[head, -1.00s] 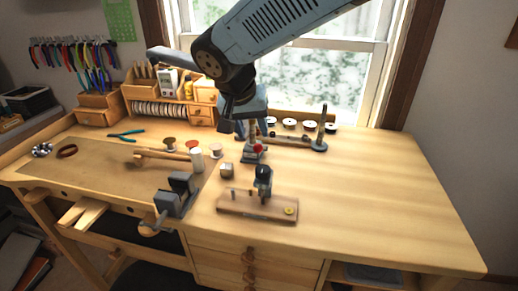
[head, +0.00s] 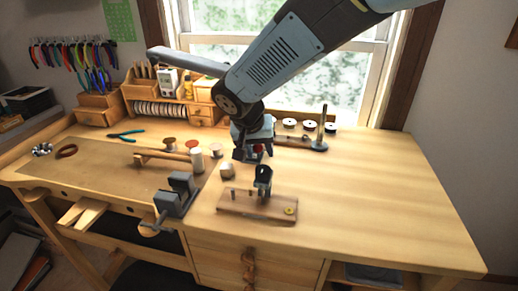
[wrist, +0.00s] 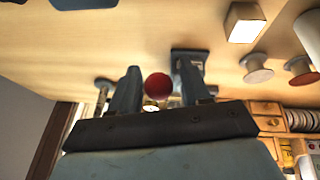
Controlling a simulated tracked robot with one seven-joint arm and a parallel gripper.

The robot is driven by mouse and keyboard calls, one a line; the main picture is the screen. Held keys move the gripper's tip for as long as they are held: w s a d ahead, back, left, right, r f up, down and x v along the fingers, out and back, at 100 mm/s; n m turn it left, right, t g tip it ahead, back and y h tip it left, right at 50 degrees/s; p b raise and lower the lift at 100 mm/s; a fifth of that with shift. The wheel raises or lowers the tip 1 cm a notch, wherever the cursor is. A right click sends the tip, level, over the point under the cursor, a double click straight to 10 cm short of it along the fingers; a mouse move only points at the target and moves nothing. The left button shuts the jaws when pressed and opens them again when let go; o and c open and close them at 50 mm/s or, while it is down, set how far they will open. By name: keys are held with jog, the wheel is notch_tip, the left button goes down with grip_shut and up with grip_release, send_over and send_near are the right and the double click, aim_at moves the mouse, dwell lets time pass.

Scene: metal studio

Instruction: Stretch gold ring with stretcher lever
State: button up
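The stretcher stands at the back middle of the bench, mostly hidden behind my gripper in the head view. Its lever ends in a red ball knob (head: 258,148), which also shows in the wrist view (wrist: 158,84). My gripper (head: 254,151) is low over the stretcher. In the wrist view my gripper (wrist: 157,86) is open, with one finger on each side of the knob. I cannot tell whether either finger touches it. A small gold-coloured patch shows just beyond the knob; I cannot tell whether it is the gold ring. A dark base plate (wrist: 190,58) lies behind the right finger.
In front is a wooden board (head: 240,207) with a dark upright fitting and a small yellow round piece (head: 290,211). The bench's right side is clear.

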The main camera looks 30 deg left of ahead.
grip_shut()
